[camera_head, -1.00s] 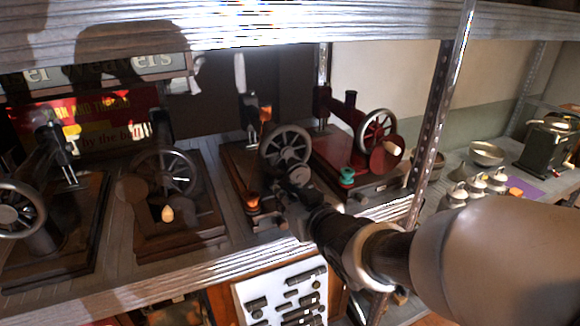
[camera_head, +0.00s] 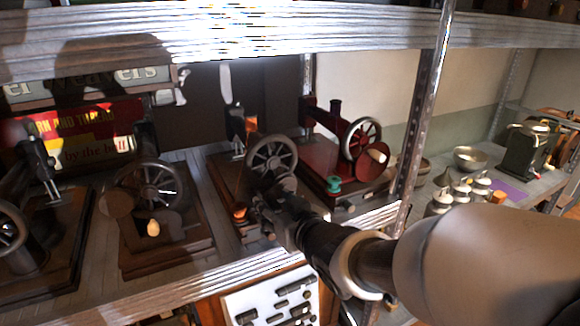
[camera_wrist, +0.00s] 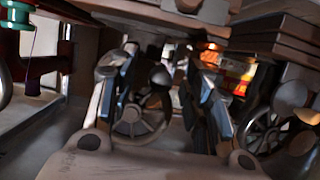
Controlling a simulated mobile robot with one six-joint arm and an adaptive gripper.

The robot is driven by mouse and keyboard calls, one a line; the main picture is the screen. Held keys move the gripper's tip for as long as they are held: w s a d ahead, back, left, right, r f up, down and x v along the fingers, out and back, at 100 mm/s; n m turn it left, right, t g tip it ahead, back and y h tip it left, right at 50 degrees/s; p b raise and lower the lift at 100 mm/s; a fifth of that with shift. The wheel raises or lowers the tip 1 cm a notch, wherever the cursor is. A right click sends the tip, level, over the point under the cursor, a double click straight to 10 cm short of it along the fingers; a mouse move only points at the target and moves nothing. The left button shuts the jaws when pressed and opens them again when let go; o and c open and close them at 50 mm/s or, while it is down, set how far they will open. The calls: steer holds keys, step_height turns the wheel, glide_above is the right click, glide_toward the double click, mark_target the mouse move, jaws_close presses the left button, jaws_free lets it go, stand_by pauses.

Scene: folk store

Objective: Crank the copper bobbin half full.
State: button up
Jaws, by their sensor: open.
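The copper bobbin (camera_head: 240,213) sits low at the front left of a dark winding machine with a spoked wheel (camera_head: 271,155). My gripper (camera_head: 262,188) is in front of this machine, just right of the bobbin, and covers the part below the wheel. The machine's crank knob cannot be made out in the head view. In the wrist view, my gripper (camera_wrist: 162,100) has its two fingers spread apart. A spoked wheel (camera_wrist: 138,122) and a small pale knob (camera_wrist: 160,76) show between them, apparently behind. Whether a finger touches anything I cannot tell. How full the bobbin is cannot be read.
A red machine (camera_head: 335,155) with a teal bobbin (camera_head: 333,185) stands close on the right. A dark machine with a pale knob (camera_head: 153,229) stands left. A metal post (camera_head: 420,105) rises right of the red machine. A shelf edge (camera_head: 180,285) runs below.

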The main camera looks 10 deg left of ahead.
steer(key=shift+r, duration=0.1)
steer(key=p+v, duration=0.3)
steer(key=v, duration=0.6)
stand_by(0.7)
steer(key=s+d+f+m+g+h, duration=0.15)
steer(key=d+h, duration=0.25)
steer(key=d, duration=0.4)
steer(key=s+d+f+m+h, duration=0.1)
steer(key=s+d+m+h, duration=0.2)
steer(key=d, duration=0.5)
steer(key=s+d+f+m+g, duration=0.1)
steer(key=s+g, duration=0.2)
steer(key=s, duration=0.5)
steer(key=s+d+f+m+g+h+b, duration=0.1)
steer(key=s+d+f+g, duration=0.1)
steer(key=s, duration=0.6)
steer(key=shift+s+d+g, duration=0.25)
steer(key=shift+s+g, duration=0.1)
steer(key=shift+g, duration=0.2)
